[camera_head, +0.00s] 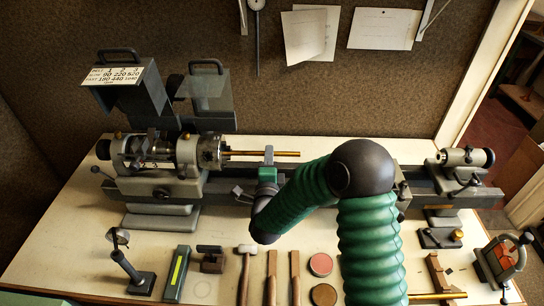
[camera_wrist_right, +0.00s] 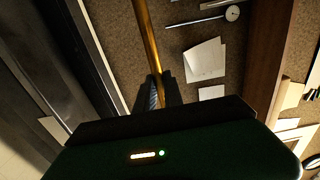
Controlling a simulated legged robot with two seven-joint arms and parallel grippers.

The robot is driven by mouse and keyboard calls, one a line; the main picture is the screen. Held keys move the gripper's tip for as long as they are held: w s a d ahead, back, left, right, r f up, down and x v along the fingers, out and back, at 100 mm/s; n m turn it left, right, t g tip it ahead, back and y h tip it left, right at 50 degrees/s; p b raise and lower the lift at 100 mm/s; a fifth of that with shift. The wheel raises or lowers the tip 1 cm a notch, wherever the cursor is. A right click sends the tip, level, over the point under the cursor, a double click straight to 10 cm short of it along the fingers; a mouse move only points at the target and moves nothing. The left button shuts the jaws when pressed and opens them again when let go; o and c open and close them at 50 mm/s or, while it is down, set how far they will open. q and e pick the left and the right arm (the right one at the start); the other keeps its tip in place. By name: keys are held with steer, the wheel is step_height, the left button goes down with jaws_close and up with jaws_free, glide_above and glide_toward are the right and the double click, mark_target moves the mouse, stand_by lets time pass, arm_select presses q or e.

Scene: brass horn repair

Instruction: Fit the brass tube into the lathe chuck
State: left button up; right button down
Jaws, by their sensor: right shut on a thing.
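The brass tube (camera_head: 285,153) lies level along the lathe axis, its left end at the face of the lathe chuck (camera_head: 209,152). I cannot tell whether that end is inside the chuck or just in front of it. My right gripper (camera_head: 268,156) is shut on the tube near its middle, and the tube's right end sticks out past the fingers. In the right wrist view the tube (camera_wrist_right: 146,35) runs up from between the dark fingers (camera_wrist_right: 154,92); the chuck is not clear there. My left gripper is not in view.
The lathe's tailstock (camera_head: 462,158) stands at the right end of the bed. Raised guards (camera_head: 208,92) stand behind the chuck. Papers (camera_head: 384,28) hang on the back wall.

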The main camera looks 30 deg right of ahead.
mark_target(254, 155)
steer(key=shift+w+a+b, duration=0.3)
steer(key=shift+w+a, duration=0.3)
steer(key=shift+a, duration=0.35)
steer(key=shift+w+a+b, duration=0.3)
steer(key=shift+w+a, duration=0.25)
steer(key=shift+a, duration=0.35)
steer(key=c, duration=1.4)
jaws_free()
steer(key=shift+o, duration=0.2)
steer(key=shift+a, duration=0.1)
